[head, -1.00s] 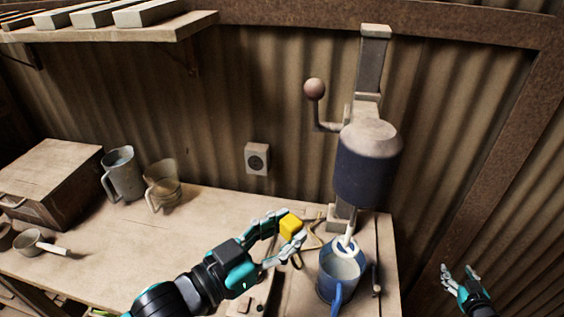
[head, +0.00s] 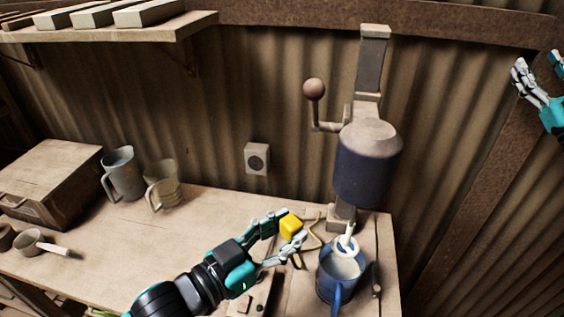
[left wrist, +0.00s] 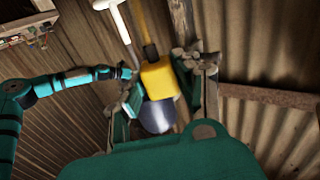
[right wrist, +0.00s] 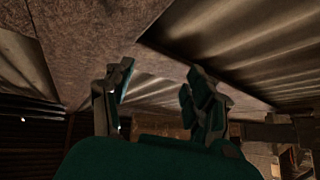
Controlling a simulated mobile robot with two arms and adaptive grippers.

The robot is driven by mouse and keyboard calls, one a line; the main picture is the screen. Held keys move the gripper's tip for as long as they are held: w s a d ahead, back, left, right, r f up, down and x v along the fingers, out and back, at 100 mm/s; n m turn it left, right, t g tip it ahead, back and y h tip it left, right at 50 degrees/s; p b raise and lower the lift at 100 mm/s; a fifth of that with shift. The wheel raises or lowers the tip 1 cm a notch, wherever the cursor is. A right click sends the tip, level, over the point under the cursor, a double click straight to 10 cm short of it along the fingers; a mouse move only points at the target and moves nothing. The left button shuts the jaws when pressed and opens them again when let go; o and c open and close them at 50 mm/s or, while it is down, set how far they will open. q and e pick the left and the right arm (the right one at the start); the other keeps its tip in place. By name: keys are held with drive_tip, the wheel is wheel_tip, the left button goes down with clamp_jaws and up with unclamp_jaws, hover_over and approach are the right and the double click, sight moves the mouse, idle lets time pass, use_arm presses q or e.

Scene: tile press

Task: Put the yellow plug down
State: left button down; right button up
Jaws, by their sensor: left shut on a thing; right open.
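The yellow plug (head: 291,227) is held between the fingers of my left gripper (head: 283,231), which is shut on it. It is above the bench, left of the blue jug, with a cord trailing beside it. In the left wrist view the yellow plug (left wrist: 158,80) sits between both fingertips, with a dark end pointing away. My right gripper (head: 538,73) is open and empty, raised at the upper right against the wall. The right wrist view shows its fingers (right wrist: 155,95) spread with nothing between them. A wall socket (head: 257,158) is on the corrugated wall behind the bench.
A press with a dark blue motor body (head: 367,172) and a ball-ended lever (head: 314,89) stands over a blue jug (head: 341,271). Two jugs (head: 122,172) and a wooden box (head: 50,182) are at left. The middle of the bench (head: 190,235) is clear.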

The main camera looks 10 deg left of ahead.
drive_tip(key=s+a+r+n+g+y, duration=0.4)
drive_tip(key=a+r+n+g+y, duration=0.3)
drive_tip(key=a+r+n+y, duration=0.65)
drive_tip(key=s+a+n+g+h, duration=0.1)
drive_tip(key=s+a+n+g, duration=0.3)
drive_tip(key=a+n+g, duration=0.55)
drive_tip(key=s+a+n+g+h, duration=0.1)
drive_tip(key=s+a+n+g, duration=0.35)
drive_tip(key=a, duration=0.95)
drive_tip(key=s+a+f+n+g+h, duration=0.25)
drive_tip(key=s+a+g+h, duration=0.2)
drive_tip(key=a, duration=0.25)
use_arm(q)
drive_tip(key=shift+a, duration=0.1)
use_arm(e)
drive_tip(key=n+t+h, duration=0.2)
drive_tip(key=n+h, duration=0.4)
drive_tip(key=h, duration=1.2)
hover_over(288, 220)
drive_tip(key=a, duration=0.1)
wheel_tip(288, 220, down, 21)
drive_tip(key=f, duration=0.7)
drive_tip(key=d+f, duration=0.1)
drive_tip(key=f, duration=0.3)
drive_tip(key=shift+d+f, duration=0.1)
drive_tip(key=shift+f, duration=0.1)
